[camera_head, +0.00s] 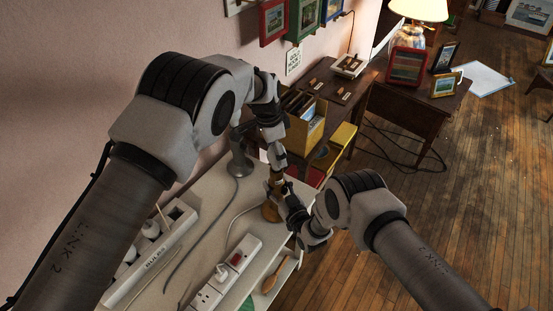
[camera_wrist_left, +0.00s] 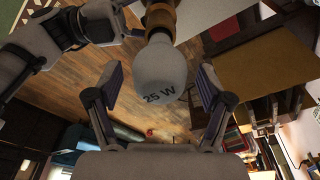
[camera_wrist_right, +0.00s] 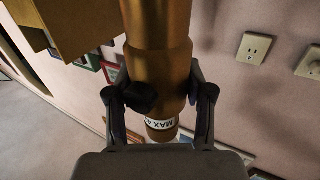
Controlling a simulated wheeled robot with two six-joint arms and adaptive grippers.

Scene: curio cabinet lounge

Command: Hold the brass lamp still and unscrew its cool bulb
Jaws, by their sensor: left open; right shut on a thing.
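The brass lamp (camera_head: 271,211) stands on the pale bench top in the head view, partly hidden by my grippers. My right gripper (camera_head: 279,191) is shut on its stem. In the right wrist view the brass stem (camera_wrist_right: 158,65) is between the fingers, with a white "MAX" label lower down, partly cut off. The white bulb (camera_wrist_left: 160,75), marked "25 W", sits in the brass socket (camera_wrist_left: 161,20) in the left wrist view. My left gripper (camera_wrist_left: 160,88) is open, its fingers on either side of the bulb with gaps. The bulb is hard to make out in the head view.
A grey lamp (camera_head: 239,163) stands behind on the bench. A box of bulbs (camera_head: 150,258) and a power strip (camera_head: 228,273) with a red switch lie nearer, with cables between. A yellow file box (camera_head: 306,130) is beyond. Open wooden floor (camera_head: 440,200) lies to the right.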

